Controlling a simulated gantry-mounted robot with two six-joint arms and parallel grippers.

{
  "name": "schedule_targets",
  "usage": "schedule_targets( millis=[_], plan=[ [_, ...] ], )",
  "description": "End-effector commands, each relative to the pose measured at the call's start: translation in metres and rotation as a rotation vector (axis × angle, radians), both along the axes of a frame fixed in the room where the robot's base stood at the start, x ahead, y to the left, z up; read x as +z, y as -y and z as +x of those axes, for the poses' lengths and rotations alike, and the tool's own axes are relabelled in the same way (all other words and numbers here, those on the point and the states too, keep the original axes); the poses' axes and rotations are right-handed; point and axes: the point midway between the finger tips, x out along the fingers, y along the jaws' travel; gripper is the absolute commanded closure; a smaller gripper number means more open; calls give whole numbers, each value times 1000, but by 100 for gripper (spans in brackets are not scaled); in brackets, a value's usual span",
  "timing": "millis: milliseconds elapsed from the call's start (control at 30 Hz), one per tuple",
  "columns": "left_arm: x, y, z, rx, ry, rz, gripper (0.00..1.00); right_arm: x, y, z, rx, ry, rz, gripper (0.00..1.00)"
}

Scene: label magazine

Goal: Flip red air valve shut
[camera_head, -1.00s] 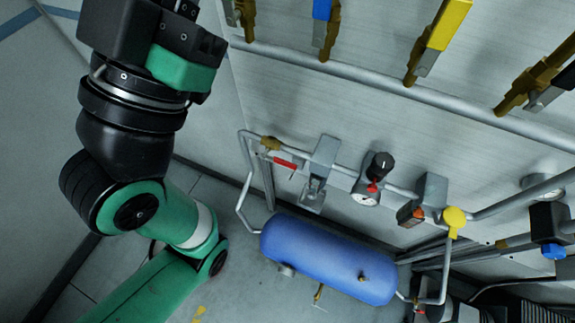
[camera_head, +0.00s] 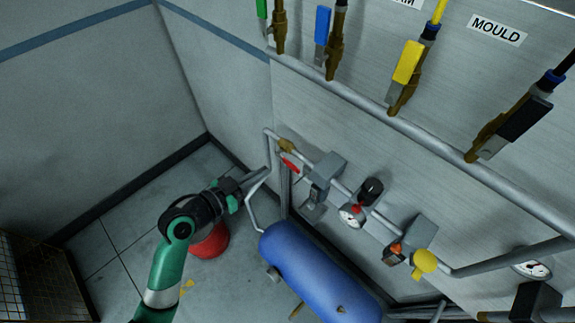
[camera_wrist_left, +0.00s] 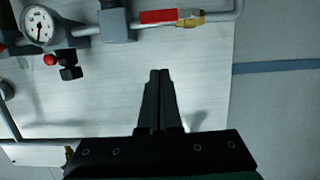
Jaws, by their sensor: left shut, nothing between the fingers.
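The red air valve (camera_head: 291,164) is a small red lever beside a brass body (camera_head: 285,146) on the grey wall pipe, near the pipe's left corner. In the left wrist view the red lever (camera_wrist_left: 157,16) lies roughly along the pipe at the top. My left gripper (camera_head: 243,184) is left of and below the valve in the head view, apart from it. Its fingers (camera_wrist_left: 160,75) are closed together and empty, below the lever in the wrist view. My right gripper is not in view.
A blue tank (camera_head: 315,270) sits below the pipe. A gauge (camera_head: 351,216) and a yellow knob (camera_head: 425,262) are further right along it. Coloured-handled valves, such as the yellow one (camera_head: 407,63), line the upper pipe. A red bucket (camera_head: 212,243) stands on the floor behind my left arm.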

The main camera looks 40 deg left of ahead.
Motion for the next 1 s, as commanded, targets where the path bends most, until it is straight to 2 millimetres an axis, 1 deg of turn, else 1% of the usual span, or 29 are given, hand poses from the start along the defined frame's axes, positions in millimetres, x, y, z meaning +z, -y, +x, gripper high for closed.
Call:
schedule_targets(
  millis=[167, 267, 367, 600, 700, 733, 800, 900, 1000],
  plan=[
    [0, 0, 4, -2, 1, 0, 100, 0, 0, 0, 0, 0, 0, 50],
    [-3, 0, 15, -2, 2, 1, 100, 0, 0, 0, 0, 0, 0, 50],
    [-7, 0, 32, -3, 2, 0, 100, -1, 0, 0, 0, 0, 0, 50],
    [-20, 0, 83, -3, 1, 1, 100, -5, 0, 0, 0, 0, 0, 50],
    [-27, 0, 102, -3, 0, 0, 100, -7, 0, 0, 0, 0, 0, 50],
    [-37, -1, 99, -1, -2, 0, 100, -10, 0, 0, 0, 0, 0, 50],
    [-48, -1, 98, -1, -2, -1, 100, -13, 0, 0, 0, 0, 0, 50],
    [-58, -1, 98, -1, 0, 0, 100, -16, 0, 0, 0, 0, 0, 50],
    [-63, -1, 98, -1, 0, 1, 100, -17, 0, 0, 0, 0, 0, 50]
  ],
)
